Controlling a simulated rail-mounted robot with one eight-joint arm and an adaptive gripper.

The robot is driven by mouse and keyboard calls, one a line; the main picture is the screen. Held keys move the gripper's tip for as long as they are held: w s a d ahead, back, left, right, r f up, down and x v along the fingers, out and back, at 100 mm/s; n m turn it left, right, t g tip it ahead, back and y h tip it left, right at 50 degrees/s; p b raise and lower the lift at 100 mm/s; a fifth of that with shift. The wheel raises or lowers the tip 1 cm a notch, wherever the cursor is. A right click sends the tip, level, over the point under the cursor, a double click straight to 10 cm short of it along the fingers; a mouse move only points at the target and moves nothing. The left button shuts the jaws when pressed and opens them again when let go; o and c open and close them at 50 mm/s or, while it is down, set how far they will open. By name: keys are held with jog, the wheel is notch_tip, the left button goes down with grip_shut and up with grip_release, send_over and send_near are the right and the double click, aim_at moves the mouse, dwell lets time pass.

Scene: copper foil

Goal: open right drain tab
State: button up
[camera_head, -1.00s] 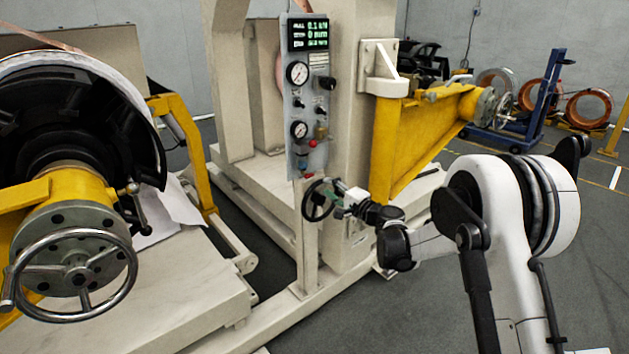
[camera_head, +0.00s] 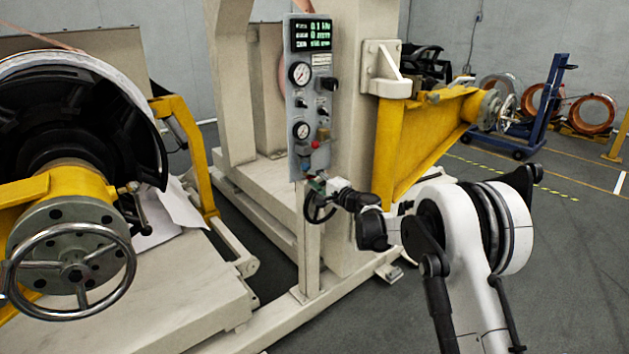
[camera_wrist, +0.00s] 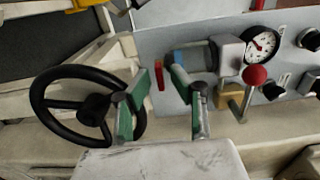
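A small red tab (camera_wrist: 159,75) shows at the lower end of a blue-and-grey fitting (camera_wrist: 190,57) on the grey control panel (camera_wrist: 158,40); I take it for a drain tab. A second such tab cannot be made out. My gripper (camera_wrist: 160,86) is open and empty, with green-padded fingers on either side of the red tab in the wrist view. It does not visibly touch the tab; the depth gap is hard to judge. In the head view, my gripper (camera_head: 317,185) is at the panel's lower edge (camera_head: 300,177), hiding part of the fittings there.
A black handwheel (camera_wrist: 92,103) lies close beside my left finger in the wrist view. A red ball-ended lever (camera_wrist: 255,75), a brass fitting (camera_wrist: 231,92) and a pressure gauge (camera_wrist: 261,42) sit to the right. A yellow arm (camera_head: 420,130) stands behind my arm.

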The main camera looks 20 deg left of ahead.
grip_shut()
jog(key=shift+n, duration=0.4)
jog(key=n, duration=1.7)
dwell(0.4)
jog(key=shift+o, duration=1.1)
grip_release()
